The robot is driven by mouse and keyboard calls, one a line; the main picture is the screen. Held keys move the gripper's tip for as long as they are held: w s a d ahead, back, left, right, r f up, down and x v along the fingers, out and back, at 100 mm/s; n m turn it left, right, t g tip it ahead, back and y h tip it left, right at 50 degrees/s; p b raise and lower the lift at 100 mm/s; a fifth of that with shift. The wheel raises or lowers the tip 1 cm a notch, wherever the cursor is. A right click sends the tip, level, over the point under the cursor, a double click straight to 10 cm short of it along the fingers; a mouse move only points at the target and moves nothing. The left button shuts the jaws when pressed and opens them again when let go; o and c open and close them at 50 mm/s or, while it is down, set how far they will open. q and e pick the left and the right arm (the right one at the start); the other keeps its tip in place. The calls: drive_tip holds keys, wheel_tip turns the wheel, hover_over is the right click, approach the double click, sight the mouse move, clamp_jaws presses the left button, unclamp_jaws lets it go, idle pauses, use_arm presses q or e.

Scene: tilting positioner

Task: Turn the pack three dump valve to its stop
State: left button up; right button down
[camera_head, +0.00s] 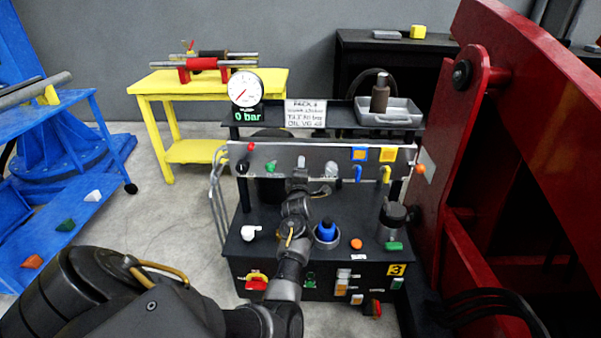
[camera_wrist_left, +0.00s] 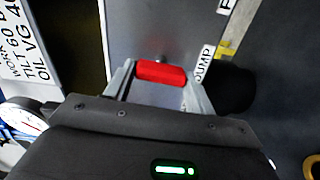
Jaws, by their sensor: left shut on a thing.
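The pack three dump valve shows in the left wrist view as a red handle (camera_wrist_left: 161,72), beside a label (camera_wrist_left: 204,65) that reads "DUMP". My left gripper (camera_wrist_left: 158,82) is shut on this red handle, with one finger at each end of it. In the head view my left gripper (camera_head: 298,180) is in front of the pack's upright panel (camera_head: 312,155), near its middle, and hides the handle. The pack (camera_head: 262,215) carries a yellow plate (camera_head: 397,269) marked 3. My right gripper is in neither view.
A dial gauge (camera_head: 244,88) above the panel has a display reading 0 bar. Yellow and blue valve levers (camera_head: 386,174) sit right of my gripper. A blue cap (camera_head: 326,229) stands close to my forearm. A large red frame (camera_head: 520,120) bounds the right side.

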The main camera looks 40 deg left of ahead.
use_arm(q)
drive_tip(key=shift+f+n, duration=0.1)
drive_tip(key=shift+n, duration=0.4)
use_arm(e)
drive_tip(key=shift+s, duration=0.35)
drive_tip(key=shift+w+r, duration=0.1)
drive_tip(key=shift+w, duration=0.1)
use_arm(q)
drive_tip(key=o, duration=0.9)
drive_tip(key=shift+o, duration=0.4)
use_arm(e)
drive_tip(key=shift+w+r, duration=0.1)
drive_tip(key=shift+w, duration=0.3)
